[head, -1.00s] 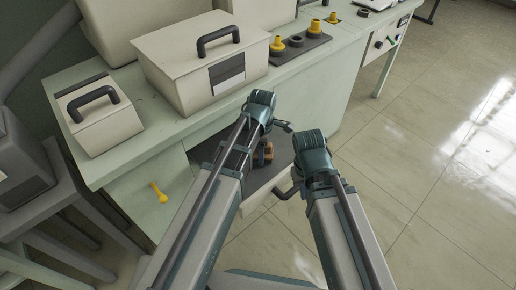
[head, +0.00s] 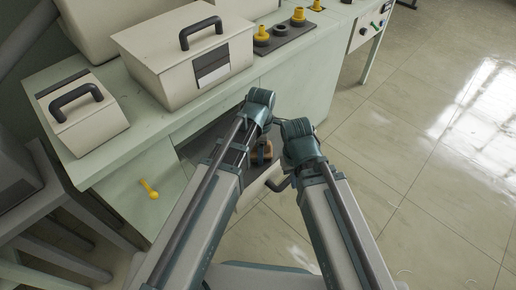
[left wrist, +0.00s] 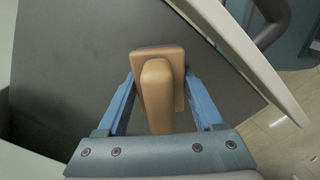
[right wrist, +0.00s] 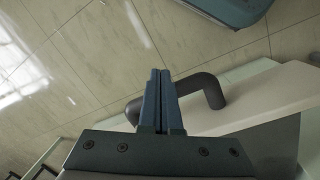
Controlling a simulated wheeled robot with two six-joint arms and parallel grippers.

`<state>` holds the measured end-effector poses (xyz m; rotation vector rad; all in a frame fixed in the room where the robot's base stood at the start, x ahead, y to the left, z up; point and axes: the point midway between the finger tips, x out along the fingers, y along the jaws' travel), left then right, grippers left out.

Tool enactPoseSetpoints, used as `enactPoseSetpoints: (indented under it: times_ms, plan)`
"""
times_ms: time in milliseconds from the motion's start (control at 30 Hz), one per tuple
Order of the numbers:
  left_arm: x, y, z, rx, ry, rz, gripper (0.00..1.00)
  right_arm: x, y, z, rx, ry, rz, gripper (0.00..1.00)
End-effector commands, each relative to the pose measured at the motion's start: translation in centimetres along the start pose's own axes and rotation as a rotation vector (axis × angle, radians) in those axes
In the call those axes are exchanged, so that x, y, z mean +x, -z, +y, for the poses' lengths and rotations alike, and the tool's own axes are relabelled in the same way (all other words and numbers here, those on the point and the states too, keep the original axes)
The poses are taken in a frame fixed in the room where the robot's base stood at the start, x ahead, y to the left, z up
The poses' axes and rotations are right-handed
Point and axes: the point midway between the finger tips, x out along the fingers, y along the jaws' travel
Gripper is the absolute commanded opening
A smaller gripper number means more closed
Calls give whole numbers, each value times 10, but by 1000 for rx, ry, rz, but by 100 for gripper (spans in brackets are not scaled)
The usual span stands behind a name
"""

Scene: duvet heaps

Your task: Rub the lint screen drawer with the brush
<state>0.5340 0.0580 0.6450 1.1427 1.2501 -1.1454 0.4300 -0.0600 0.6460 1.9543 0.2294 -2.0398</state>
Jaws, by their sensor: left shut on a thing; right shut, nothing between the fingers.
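My left gripper (left wrist: 158,85) is shut on the tan brush (left wrist: 157,90), whose block and raised grip show between its blue fingers. The brush also shows in the head view (head: 262,151), over the open lint screen drawer. The drawer has a dark grey inside (left wrist: 75,60) and a pale front panel (right wrist: 265,93) with a black bent handle (right wrist: 208,88). My right gripper (right wrist: 160,75) is shut and empty, its fingertips close by the handle; I cannot tell whether they touch it. The brush's underside is hidden, so contact with the drawer cannot be told.
A large lidded box (head: 160,62) and a smaller one (head: 90,125) stand on the pale green counter (head: 145,130). Yellow and black parts sit on a dark plate (head: 288,36). A yellow knob (head: 149,188) sticks out at lower left. The tiled floor at right is clear.

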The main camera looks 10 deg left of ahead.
Motion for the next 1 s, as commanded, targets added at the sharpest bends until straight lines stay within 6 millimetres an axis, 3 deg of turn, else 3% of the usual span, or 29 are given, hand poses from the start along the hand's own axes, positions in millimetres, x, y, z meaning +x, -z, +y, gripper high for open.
enactPoseSetpoints:
  times_ms: [267,800,1000]
  plan:
    - [-6,0,1,-1,-1,1,24,-6,0,1,0,0,0,0]
    - [-58,1,1,-1,-1,1,24,-57,-3,6,0,0,0,0]
    - [-61,1,1,-1,-1,1,24,-61,-4,6,0,0,0,0]
